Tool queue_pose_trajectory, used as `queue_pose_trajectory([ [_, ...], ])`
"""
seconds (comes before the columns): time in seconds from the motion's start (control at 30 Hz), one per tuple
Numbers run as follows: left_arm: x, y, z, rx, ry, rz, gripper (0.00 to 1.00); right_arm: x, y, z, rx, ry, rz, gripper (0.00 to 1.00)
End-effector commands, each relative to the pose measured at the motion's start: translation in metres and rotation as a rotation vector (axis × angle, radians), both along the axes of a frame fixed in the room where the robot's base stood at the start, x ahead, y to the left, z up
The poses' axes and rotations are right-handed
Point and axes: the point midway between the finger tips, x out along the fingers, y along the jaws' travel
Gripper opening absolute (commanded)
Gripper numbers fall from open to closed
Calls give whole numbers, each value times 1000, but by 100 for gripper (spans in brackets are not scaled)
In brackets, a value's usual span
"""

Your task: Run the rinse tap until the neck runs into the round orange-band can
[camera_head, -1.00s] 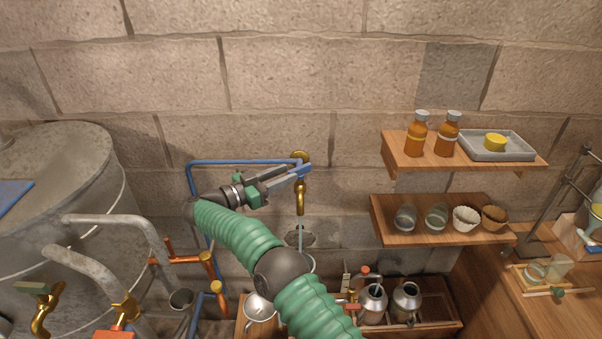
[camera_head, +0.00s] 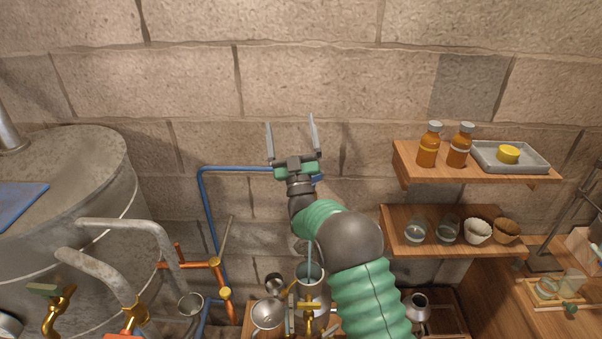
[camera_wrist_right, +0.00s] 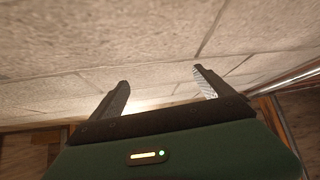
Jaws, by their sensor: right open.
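My right gripper (camera_head: 290,121) is open and empty, its fingers pointing up at the stone wall. It also shows open in the right wrist view (camera_wrist_right: 161,78), with only wall between its fingers. The rinse tap is hidden behind my right arm. A pale blue water stream (camera_head: 309,262) falls from behind the arm into an open metal vessel (camera_head: 311,286) below. Brass fittings (camera_head: 308,306) show at the vessel's front; I cannot tell whether anything runs from its neck. A metal can (camera_head: 417,306) stands right of my arm. I cannot make out an orange band. My left gripper is out of view.
A blue pipe (camera_head: 235,169) runs along the wall. A big metal still (camera_head: 75,175) stands left, with a copper pipe (camera_head: 205,263) beside it. Shelves at right hold amber bottles (camera_head: 428,150), a grey tray (camera_head: 483,158) and several cups. A metal pan (camera_head: 268,313) sits left of the vessel.

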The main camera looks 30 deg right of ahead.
Motion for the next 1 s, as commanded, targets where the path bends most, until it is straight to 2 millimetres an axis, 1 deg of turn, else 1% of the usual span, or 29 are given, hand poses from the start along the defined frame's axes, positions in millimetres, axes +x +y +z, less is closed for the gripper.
queue_pose_trajectory([
  [0.03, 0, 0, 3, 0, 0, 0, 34, -15, -15, -14, -15, 103, 84, 91],
  [0.07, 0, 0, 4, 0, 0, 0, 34, -26, -23, -28, -10, 174, 141, 91],
  [0.1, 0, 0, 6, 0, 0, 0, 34, -45, -35, -48, 16, 272, 215, 91],
  [0.17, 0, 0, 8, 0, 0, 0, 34, -80, -48, -80, 92, 414, 309, 91],
  [0.2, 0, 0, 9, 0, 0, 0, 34, -104, -54, -100, 156, 496, 356, 91],
  [0.3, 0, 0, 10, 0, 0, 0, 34, -151, -57, -135, 309, 633, 435, 91],
  [0.33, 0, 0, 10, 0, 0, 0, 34, -161, -57, -142, 343, 658, 449, 91],
  [0.4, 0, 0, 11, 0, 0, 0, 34, -172, -54, -151, 392, 692, 470, 91],
  [0.47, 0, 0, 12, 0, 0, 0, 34, -172, -52, -154, 404, 703, 477, 91],
  [0.57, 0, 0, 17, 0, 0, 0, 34, -157, -51, -153, 402, 704, 480, 91],
  [0.67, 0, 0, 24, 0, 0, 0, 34, -134, -50, -153, 402, 704, 482, 91],
  [0.8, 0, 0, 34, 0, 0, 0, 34, -97, -47, -152, 400, 702, 482, 91],
  [1.0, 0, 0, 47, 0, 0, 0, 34, -46, -44, -152, 399, 701, 482, 91],
])
